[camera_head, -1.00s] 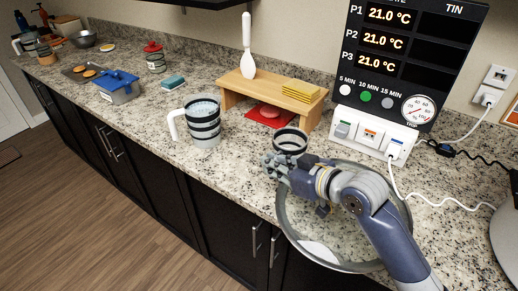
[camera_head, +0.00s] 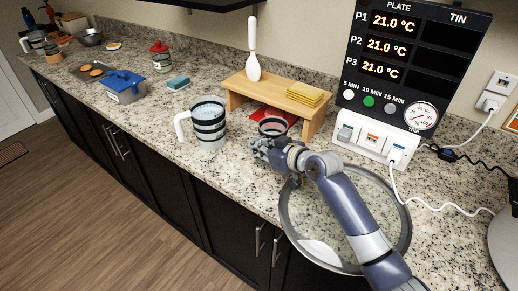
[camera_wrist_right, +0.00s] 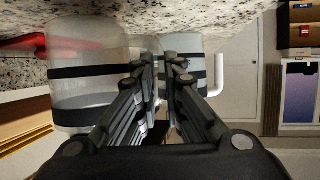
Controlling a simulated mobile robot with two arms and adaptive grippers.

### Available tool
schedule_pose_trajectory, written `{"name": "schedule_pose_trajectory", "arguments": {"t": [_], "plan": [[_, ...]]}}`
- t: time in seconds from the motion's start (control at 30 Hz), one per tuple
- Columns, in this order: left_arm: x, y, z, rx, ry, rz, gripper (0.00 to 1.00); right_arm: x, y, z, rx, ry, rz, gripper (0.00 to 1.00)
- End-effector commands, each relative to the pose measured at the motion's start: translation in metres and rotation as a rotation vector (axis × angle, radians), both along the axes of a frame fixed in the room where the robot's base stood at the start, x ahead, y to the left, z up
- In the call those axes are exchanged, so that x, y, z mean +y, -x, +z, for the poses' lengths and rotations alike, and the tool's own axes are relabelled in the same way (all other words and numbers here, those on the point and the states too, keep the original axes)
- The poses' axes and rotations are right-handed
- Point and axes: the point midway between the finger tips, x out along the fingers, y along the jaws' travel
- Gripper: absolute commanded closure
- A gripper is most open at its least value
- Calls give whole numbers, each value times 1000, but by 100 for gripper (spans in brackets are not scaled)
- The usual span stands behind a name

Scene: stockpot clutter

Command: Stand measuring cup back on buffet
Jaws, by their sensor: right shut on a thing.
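The measuring cup (camera_head: 272,127) is a see-through cup with dark bands, in front of the small wooden stand. In the head view my right gripper (camera_head: 262,146) is at its near side and shut on it. In the right wrist view the cup (camera_wrist_right: 85,88) fills the left, against the fingers (camera_wrist_right: 158,75); the gripped part is hidden, perhaps its handle. The cup looks about upright, close to the speckled top of the buffet (camera_head: 172,143); I cannot tell whether it touches. My left gripper is not in view.
A larger banded jug (camera_head: 208,124) with a white handle stands just left of the cup. The wooden stand (camera_head: 240,95) and a red mat (camera_head: 262,113) are behind. A large round glass lid (camera_head: 345,255) lies at the right front. Bare counter lies between jug and lid.

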Motion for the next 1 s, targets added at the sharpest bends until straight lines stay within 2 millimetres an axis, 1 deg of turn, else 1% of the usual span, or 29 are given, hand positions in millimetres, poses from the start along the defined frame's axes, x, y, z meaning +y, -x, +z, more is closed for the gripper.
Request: {"name": "schedule_pose_trajectory", "arguments": {"t": [0.03, 0.1, 0.43, 0.47, 0.5, 0.53, 0.8, 0.9, 1.0], "plan": [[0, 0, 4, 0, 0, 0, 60, 0, 0, -6, 3, -1, -1, 100], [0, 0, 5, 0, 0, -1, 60, 0, 0, -12, 0, 0, -1, 100], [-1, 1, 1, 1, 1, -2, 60, 0, 0, -17, -2, 0, -1, 100], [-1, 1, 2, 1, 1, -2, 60, 0, 0, -16, -2, 0, -1, 84], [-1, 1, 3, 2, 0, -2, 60, 0, 0, -16, -2, 0, -1, 75], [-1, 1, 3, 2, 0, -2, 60, 0, 0, -16, -2, 0, -1, 71], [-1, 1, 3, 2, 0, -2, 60, 0, 0, -16, -2, 0, -1, 71], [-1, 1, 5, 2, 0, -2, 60, 0, 0, -13, -2, 0, -1, 71], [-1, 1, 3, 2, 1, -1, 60, -4, 4, -12, -2, 1, -1, 71]]}}
